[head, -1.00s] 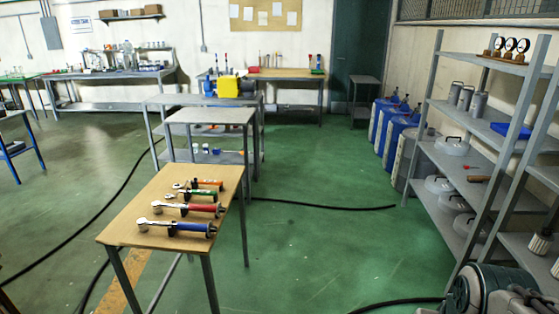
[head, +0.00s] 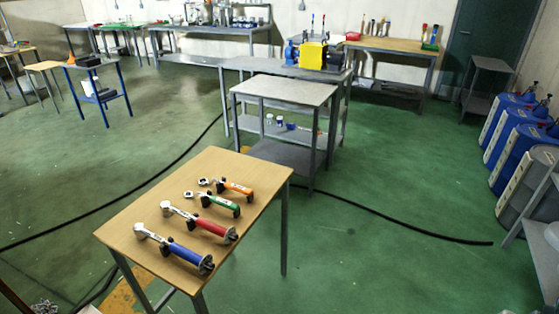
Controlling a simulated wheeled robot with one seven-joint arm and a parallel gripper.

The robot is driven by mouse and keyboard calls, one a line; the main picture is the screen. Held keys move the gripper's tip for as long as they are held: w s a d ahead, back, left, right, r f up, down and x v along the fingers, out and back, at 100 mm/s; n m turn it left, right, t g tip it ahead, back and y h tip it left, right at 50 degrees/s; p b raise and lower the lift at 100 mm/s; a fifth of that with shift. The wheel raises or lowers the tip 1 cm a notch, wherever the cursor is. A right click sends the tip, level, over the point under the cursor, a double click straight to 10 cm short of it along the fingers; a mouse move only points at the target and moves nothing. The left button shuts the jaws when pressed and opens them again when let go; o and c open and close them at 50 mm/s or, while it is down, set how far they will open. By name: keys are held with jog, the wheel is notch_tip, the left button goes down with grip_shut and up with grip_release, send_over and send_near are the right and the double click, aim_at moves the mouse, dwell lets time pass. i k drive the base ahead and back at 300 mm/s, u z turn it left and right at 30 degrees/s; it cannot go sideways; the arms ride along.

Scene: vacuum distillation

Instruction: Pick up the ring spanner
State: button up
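Several wrench-like tools lie in a row on a small wooden-topped table (head: 150,205) in the head view. The farthest has an orange handle (head: 237,188) and a small bright head. Beside it lies a green-handled one (head: 222,203), also with a small head. Nearer are a red-handled tool (head: 212,227) and a blue-handled tool (head: 186,254), both with larger rounded metal heads. The heads point left. The orange and green tools' heads look ring-like or open-jawed; I cannot tell which one is the ring spanner. My gripper is not in view.
A grey table with a lower shelf (head: 285,90) stands behind the wooden table. A black hose (head: 130,194) runs over the green floor. Blue containers (head: 525,140) stand at the right. The floor right of the wooden table (head: 380,265) is mostly clear.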

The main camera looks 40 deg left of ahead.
aim_at(247, 191)
jog(key=u, duration=0.45)
jog(key=i, duration=1.5)
jog(key=u, duration=1.3)
jog(key=i, duration=1.05)
jog(key=u, duration=0.5)
